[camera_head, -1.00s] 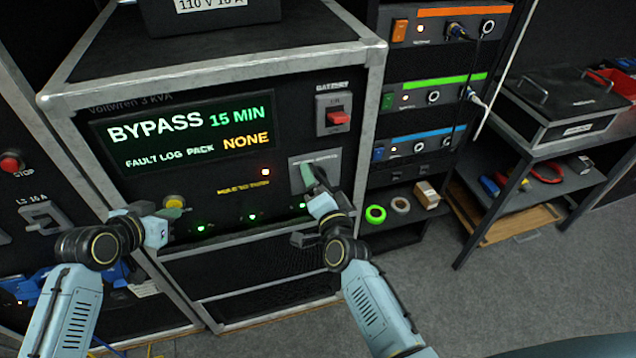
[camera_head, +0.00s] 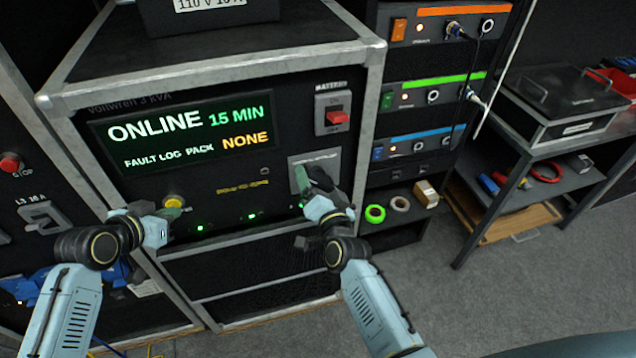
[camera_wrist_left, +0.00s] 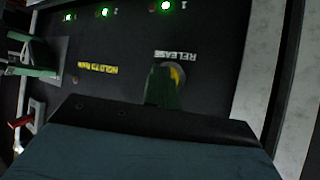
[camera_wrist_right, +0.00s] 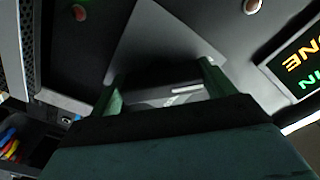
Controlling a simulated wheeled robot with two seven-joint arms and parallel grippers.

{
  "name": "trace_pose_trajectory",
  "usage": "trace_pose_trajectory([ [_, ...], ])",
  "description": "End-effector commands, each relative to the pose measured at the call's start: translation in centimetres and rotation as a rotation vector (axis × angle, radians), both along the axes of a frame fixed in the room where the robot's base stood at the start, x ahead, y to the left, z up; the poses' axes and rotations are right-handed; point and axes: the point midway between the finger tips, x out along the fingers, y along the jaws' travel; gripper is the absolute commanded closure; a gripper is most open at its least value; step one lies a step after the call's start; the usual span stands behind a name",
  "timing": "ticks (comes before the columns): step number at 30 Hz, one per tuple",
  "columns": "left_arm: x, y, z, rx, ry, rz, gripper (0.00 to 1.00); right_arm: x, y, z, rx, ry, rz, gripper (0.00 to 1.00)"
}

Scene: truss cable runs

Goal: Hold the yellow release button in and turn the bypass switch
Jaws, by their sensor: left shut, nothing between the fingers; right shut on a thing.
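The yellow release button (camera_head: 174,202) is at the lower left of the Voltwren unit's front panel. My left gripper (camera_head: 174,213) is shut and empty, its fingertips at the button. In the left wrist view the fingertips (camera_wrist_left: 165,90) cover part of the yellow button (camera_wrist_left: 178,76); how far it is pressed cannot be told. The bypass switch's grey plate (camera_head: 327,160) is at the right of the panel. My right gripper (camera_head: 310,182) is shut on the switch handle, and in the right wrist view the dark handle (camera_wrist_right: 172,96) lies between its fingers. The display (camera_head: 185,132) reads ONLINE, 15 MIN, fault log pack NONE.
A red battery switch (camera_head: 336,117) sits above the bypass plate. A rack with orange, green and blue striped units (camera_head: 430,85) stands at the right, with tape rolls (camera_head: 376,214) on its shelf. A bench (camera_head: 545,150) stands further right. The floor in front is clear.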

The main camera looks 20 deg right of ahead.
Motion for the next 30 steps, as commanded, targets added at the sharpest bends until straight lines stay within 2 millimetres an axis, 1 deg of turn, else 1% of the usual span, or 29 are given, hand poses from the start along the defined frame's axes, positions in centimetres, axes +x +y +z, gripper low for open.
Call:
trace_pose_trajectory([
  [1,0.0,0.0,0.1,-0.001,-0.002,0.001,1.0,0.0,-0.1,0.0,-0.01,-0.001,-0.001,0.41],
  [2,0.0,0.0,0.1,-0.001,-0.002,0.001,1.0,0.0,-0.1,0.0,-0.01,-0.001,-0.001,0.17],
  [3,0.0,0.0,0.1,-0.001,-0.002,0.001,1.0,0.0,-0.1,0.0,-0.01,-0.001,-0.001,0.12],
  [6,0.0,0.0,0.1,-0.001,-0.002,0.001,1.0,0.0,-0.1,0.0,-0.008,-0.001,0.0,0.0],
  [13,0.0,0.0,0.1,-0.001,-0.002,0.001,1.0,-0.1,0.0,0.0,-0.005,0.0,0.0,0.0],
  [17,0.0,0.0,0.1,-0.001,-0.002,0.001,1.0,-1.0,0.0,-0.1,-0.004,0.0,0.0,0.0],
  [20,0.0,0.0,0.1,-0.001,-0.002,0.001,1.0,-2.6,0.0,-0.1,-0.004,0.001,0.0,0.0],
  [27,0.0,0.0,0.1,-0.001,-0.002,0.001,1.0,-7.5,-0.1,-0.1,-0.006,0.003,0.0,0.0],
  [30,0.0,0.0,0.1,-0.001,-0.002,0.001,1.0,-9.3,0.0,-0.1,-0.006,0.002,0.001,0.0],
])
